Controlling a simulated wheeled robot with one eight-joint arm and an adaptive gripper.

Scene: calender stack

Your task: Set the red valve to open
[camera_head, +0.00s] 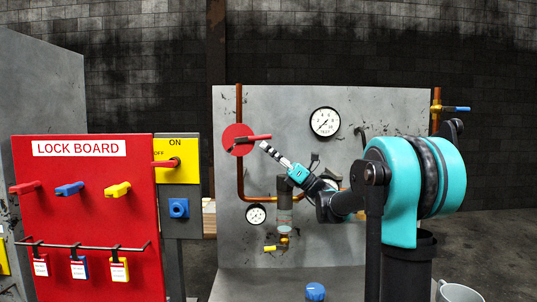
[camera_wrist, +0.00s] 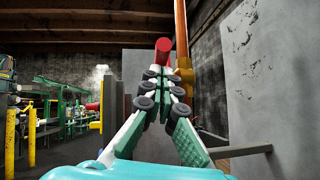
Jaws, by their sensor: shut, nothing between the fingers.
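The red valve has a round red plate (camera_head: 236,141) on the vertical copper pipe at the left of the grey panel. Its red lever (camera_head: 259,137) lies nearly horizontal, pointing right from the pipe. My gripper (camera_head: 264,147) is shut and empty, its tips just below the lever's right end. In the wrist view, the lever's rounded red end (camera_wrist: 163,48) shows just past my closed fingertips (camera_wrist: 160,78), in front of the copper pipe (camera_wrist: 182,35). I cannot tell whether the fingertips touch the lever.
A red lock board (camera_head: 85,215) and a yellow ON/OFF switch (camera_head: 177,160) stand to the left. The panel (camera_head: 340,225) bears a large gauge (camera_head: 325,122), a small gauge (camera_head: 256,215) and a yellow-handled valve (camera_head: 270,248). A blue knob (camera_head: 315,291) is at the bottom.

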